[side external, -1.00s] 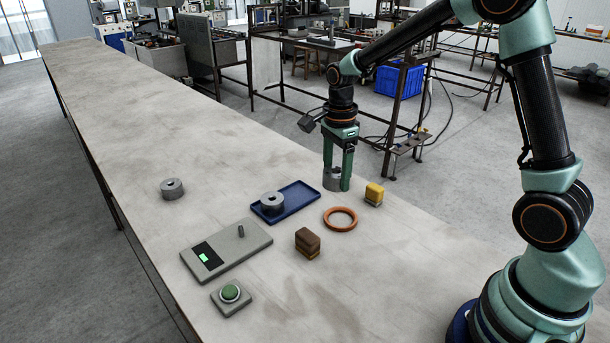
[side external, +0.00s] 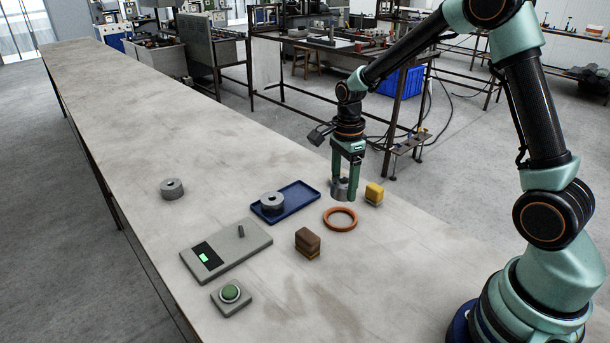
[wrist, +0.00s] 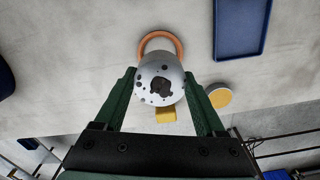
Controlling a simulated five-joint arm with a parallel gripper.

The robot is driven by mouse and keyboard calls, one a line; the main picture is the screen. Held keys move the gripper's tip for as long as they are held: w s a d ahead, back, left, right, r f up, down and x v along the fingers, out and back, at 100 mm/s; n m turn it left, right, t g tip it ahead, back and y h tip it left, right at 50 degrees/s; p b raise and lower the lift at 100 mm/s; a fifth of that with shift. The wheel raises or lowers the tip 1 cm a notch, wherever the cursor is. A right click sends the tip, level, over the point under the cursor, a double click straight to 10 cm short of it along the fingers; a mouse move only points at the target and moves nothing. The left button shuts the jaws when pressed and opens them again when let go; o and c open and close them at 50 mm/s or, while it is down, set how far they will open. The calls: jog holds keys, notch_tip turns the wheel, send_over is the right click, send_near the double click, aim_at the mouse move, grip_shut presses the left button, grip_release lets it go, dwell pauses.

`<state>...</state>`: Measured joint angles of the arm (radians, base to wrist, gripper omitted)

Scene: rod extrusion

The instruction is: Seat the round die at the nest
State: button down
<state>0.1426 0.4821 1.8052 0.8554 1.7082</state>
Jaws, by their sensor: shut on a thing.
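My gripper (side external: 345,197) is shut on a round grey die, held low at the far side of the bench. In the wrist view the die (wrist: 160,75) sits between both fingers and shows a pale face with several dark holes and a dark centre opening. An orange ring (side external: 340,219) lies flat on the bench just in front of the gripper; the wrist view shows it partly behind the die (wrist: 160,38). A yellow disc with a grey rim (wrist: 219,96) lies right of the die in the wrist view. Which of these is the nest, I cannot tell.
A yellow block (side external: 374,194) stands right of the gripper. Another lies farther left (side external: 172,189). A brown block (side external: 307,243), a grey panel (side external: 226,252) and a green button (side external: 230,292) stand nearer.

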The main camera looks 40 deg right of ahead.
jog(key=shift+f, duration=1.5)
jog(key=shift+f, duration=2.25)
grip_release()
jog(key=shift+f, duration=0.1)
notch_tip(320, 180, up, 12)
dwell(0.6)
